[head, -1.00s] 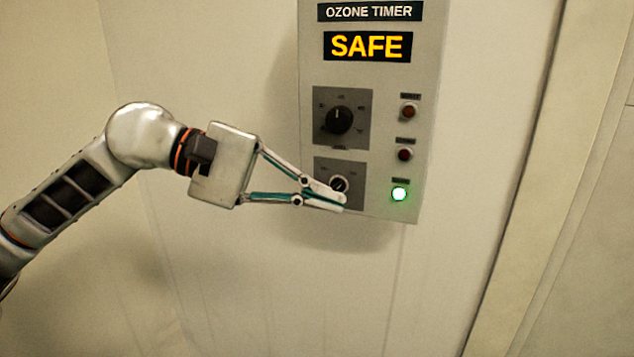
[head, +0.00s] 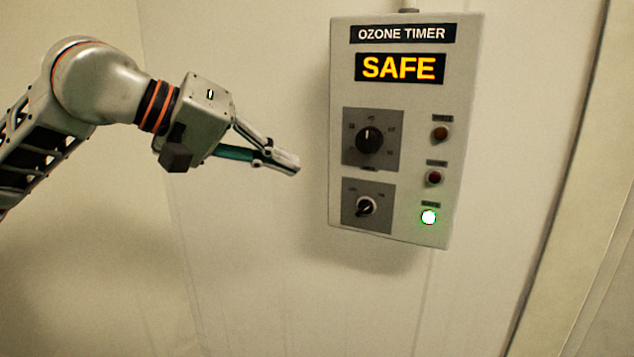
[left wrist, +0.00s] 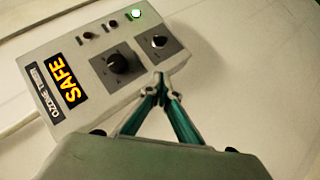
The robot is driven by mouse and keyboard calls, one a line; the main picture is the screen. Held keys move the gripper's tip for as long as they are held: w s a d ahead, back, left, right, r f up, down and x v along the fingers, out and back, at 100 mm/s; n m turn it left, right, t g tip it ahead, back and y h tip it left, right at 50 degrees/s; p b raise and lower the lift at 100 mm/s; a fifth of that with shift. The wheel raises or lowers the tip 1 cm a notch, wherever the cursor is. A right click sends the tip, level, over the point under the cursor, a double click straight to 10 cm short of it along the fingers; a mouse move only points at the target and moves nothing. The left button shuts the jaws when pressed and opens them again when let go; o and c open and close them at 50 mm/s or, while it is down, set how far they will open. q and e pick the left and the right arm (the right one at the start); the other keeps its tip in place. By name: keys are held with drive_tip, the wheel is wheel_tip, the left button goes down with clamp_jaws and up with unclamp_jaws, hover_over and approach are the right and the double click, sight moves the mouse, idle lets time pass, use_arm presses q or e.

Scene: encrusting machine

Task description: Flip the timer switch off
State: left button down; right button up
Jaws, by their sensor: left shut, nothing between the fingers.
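The ozone timer box (head: 400,95) hangs on the wall, its display reading SAFE (head: 399,68). The timer switch (head: 366,206), a small black rotary knob on a grey plate, sits at the box's lower left, its pointer tilted. It also shows in the left wrist view (left wrist: 158,41). Above it is a larger black dial (head: 369,140). My left gripper (head: 296,166) is shut and empty, left of the box and apart from it. In the left wrist view its fingertips (left wrist: 160,80) appear just below the switch. My right gripper is not in view.
On the box's right side, a green lamp (head: 428,217) is lit; the red lamp (head: 434,177) and amber lamp (head: 440,133) above look dark. A vertical wall trim (head: 560,190) stands further right. The wall below and left of the box is clear.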

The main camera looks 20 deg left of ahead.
use_arm(q)
approach(360, 206)
drive_tip(key=w, duration=0.4)
drive_tip(key=shift+d+f, duration=0.1)
drive_tip(key=shift+d, duration=0.15)
drive_tip(key=shift+d+f, duration=1.35)
drive_tip(key=shift+f+b, duration=0.1)
drive_tip(key=shift+b, duration=0.25)
